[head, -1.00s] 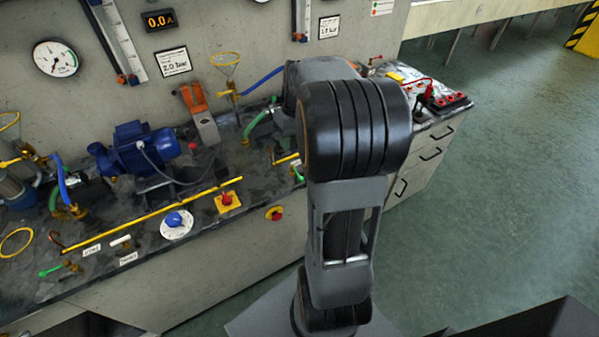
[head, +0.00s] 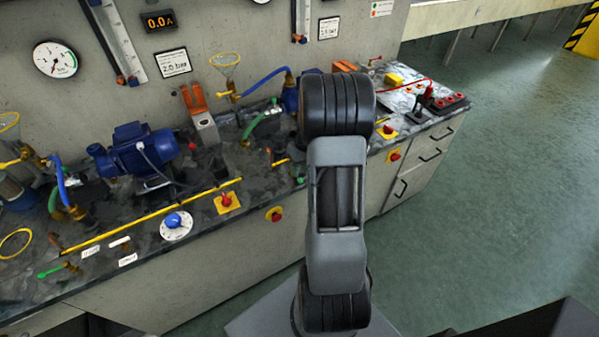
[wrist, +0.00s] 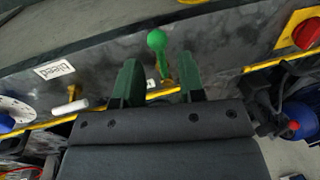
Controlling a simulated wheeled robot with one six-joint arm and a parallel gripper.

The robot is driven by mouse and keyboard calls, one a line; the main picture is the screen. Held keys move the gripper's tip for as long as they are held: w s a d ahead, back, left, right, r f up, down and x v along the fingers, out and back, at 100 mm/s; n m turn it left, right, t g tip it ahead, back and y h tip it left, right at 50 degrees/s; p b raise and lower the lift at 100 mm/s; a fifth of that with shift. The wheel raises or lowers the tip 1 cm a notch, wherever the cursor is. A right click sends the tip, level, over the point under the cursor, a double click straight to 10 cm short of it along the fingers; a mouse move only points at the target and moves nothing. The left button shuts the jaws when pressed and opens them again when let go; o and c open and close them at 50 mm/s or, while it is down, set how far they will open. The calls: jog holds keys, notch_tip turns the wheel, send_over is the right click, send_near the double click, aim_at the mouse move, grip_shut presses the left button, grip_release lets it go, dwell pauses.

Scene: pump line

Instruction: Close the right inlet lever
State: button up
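A green lever with a round ball end (wrist: 156,41) shows in the wrist view, its stem running down between the fingertips of my gripper (wrist: 157,72). The two dark green fingers stand apart, one on each side of the stem. Whether either finger touches it, I cannot tell. In the head view my own arm hides my gripper. A small green tip (head: 300,181) shows just left of the arm near the bench's front edge; it may be this lever.
In the wrist view a valve with a white handle (wrist: 76,105) and a label (wrist: 54,70) lie left, a red-and-yellow switch (wrist: 305,30) right. In the head view a blue pump (head: 135,150) and a red-and-yellow switch (head: 228,203) stand left of my arm. Floor at right (head: 510,190) is clear.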

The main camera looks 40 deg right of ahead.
jog(key=shift+a+f, duration=0.2)
jog(key=shift+f, duration=0.75)
grip_shut()
